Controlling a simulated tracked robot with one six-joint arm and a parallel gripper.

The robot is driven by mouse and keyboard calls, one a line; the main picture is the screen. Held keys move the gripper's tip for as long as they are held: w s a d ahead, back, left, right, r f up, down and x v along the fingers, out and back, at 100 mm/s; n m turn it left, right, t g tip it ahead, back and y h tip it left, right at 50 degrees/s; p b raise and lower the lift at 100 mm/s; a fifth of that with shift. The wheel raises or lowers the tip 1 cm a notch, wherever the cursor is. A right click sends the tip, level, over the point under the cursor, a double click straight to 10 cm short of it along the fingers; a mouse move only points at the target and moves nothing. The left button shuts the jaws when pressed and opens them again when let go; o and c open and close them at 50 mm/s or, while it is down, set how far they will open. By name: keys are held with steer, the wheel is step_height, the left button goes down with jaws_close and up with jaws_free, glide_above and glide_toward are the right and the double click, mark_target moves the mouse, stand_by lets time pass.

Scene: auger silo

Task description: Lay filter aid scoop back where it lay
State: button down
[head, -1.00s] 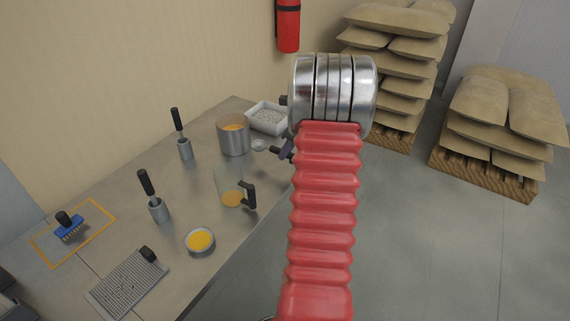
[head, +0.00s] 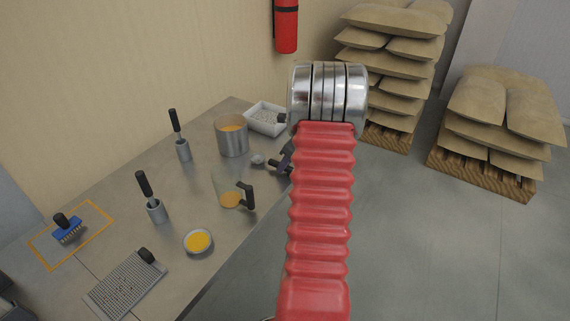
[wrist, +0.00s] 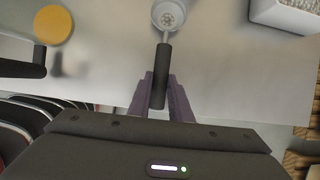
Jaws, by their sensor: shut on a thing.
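The filter aid scoop has a small pale grey bowl (head: 258,160) and a dark handle (wrist: 161,70). My gripper (head: 285,160) is shut on the handle, near the right edge of the bench. In the wrist view the purple fingers of my gripper (wrist: 161,92) stand on both sides of the handle, and the scoop bowl (wrist: 168,15) points away from them, with small dark dots inside. The scoop is over the bench top or very close to it; I cannot tell whether it touches. My red arm hides the bench's right end.
A white tray of pale granules (head: 260,127) stands behind the scoop. A bowl of orange liquid (head: 197,241) is nearer. Bare bench top (head: 200,190) lies left of the jug.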

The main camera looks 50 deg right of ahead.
steer(key=c, duration=1.6)
jaws_free()
steer(key=v, duration=1.2)
